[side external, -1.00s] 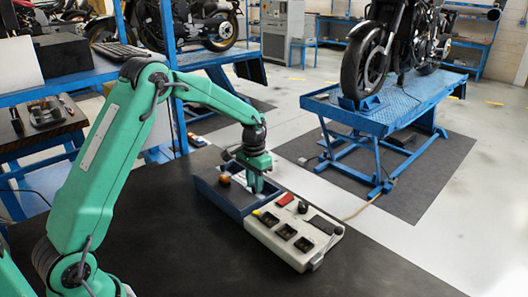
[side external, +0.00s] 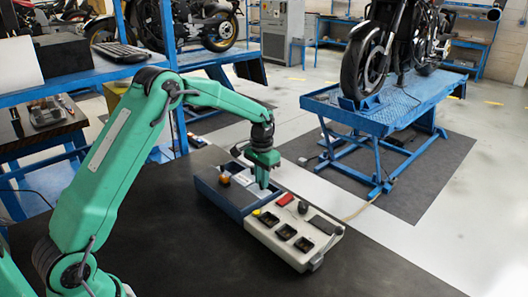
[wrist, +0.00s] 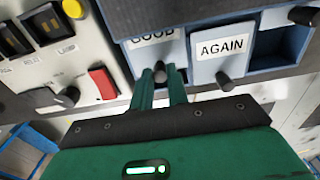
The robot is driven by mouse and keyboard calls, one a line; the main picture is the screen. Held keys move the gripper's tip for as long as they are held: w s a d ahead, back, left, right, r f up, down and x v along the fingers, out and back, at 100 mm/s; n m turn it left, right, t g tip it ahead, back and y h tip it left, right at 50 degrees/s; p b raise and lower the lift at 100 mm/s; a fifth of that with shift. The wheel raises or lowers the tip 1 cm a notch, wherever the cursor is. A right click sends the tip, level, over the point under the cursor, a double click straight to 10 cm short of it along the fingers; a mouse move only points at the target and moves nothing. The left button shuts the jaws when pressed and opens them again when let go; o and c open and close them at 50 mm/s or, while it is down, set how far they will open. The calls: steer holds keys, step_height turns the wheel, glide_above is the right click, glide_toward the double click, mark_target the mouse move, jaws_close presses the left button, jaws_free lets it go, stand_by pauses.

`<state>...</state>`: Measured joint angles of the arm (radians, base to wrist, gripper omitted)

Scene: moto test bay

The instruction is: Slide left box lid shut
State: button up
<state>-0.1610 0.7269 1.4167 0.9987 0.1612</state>
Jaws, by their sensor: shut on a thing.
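The blue-grey box (side external: 228,203) stands on the dark bench, beside the control panel. In the wrist view it has two pale lids side by side. The left lid (wrist: 143,56) is labelled GOOD and the right lid (wrist: 213,66) AGAIN; each has a small knob. My gripper (wrist: 161,74) is shut on the knob (wrist: 160,70) of the GOOD lid, its fingers either side of it. It also shows in the side view (side external: 263,186), pointing down at the box. My fingers partly hide the GOOD lid, and how far it is slid is hard to tell.
A beige control panel (side external: 293,252) with a red button (side external: 285,199), a yellow button and black switches adjoins the box on the right. An orange item (side external: 224,179) is at the box's left end. Bare bench (side external: 170,225) lies in front.

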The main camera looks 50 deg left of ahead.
steer(key=shift+w, duration=1.9)
steer(key=o, duration=0.7)
steer(key=shift+c, duration=0.2)
steer(key=shift+r, duration=0.1)
step_height(320, 180, up, 7)
steer(key=shift+s, duration=0.1)
